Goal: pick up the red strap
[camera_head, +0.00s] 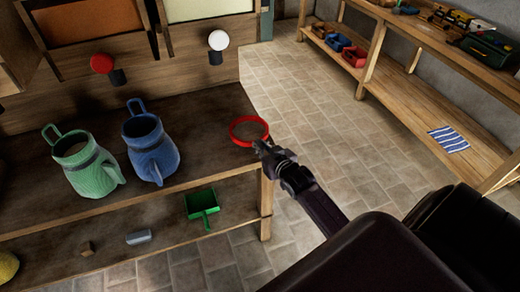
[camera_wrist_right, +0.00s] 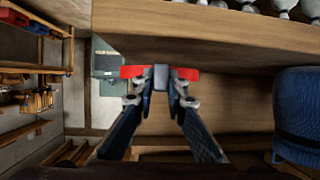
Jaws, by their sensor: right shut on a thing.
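The red strap (camera_head: 249,131) is a closed ring in the head view, at the right end of the wooden table (camera_head: 215,112). My right gripper (camera_head: 262,147) reaches in from the lower right and meets the near right side of the ring. In the right wrist view the strap (camera_wrist_right: 133,71) shows as a red band on both sides of the closed fingertips (camera_wrist_right: 160,78), so the gripper is shut on it. Whether the strap touches the tabletop is hard to tell. My left gripper is not in view.
A green jug (camera_head: 88,165) and a blue jug (camera_head: 150,147) stand left of the strap. A green dustpan-like scoop (camera_head: 202,205) lies on the lower shelf. A workbench (camera_head: 440,140) with a striped cloth (camera_head: 449,139) is at the right. Tiled floor lies between.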

